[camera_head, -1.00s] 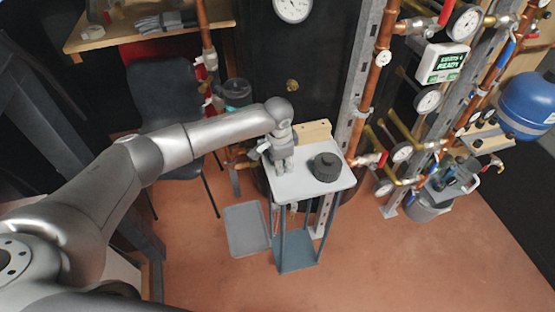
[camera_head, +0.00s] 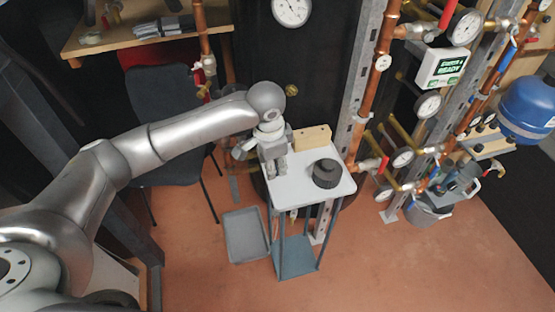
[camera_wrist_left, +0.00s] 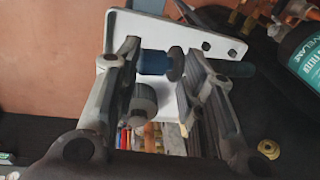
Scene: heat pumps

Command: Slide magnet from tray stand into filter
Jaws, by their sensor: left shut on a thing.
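My left gripper (camera_head: 276,172) is over the left part of the white-topped tray stand (camera_head: 297,187). In the left wrist view its fingers (camera_wrist_left: 162,58) stand on both sides of a part with a blue end (camera_wrist_left: 152,62), a grey disc and a dark teal rod, which I take for the magnet. The gripper appears shut on it; the fingers hide part of it. A dark round cap (camera_head: 325,174) sits on the stand, right of the gripper. The filter (camera_wrist_left: 303,55), a dark lettered body, is cut off at the right of the wrist view. My right gripper is not in view.
A wooden block (camera_head: 313,137) is at the back of the stand top. Copper pipes and gauges (camera_head: 402,157) rise to the right. A dark chair (camera_head: 175,105) stands left, under my arm. A grey tray (camera_head: 246,235) is on the floor. The floor right of the stand is mostly clear.

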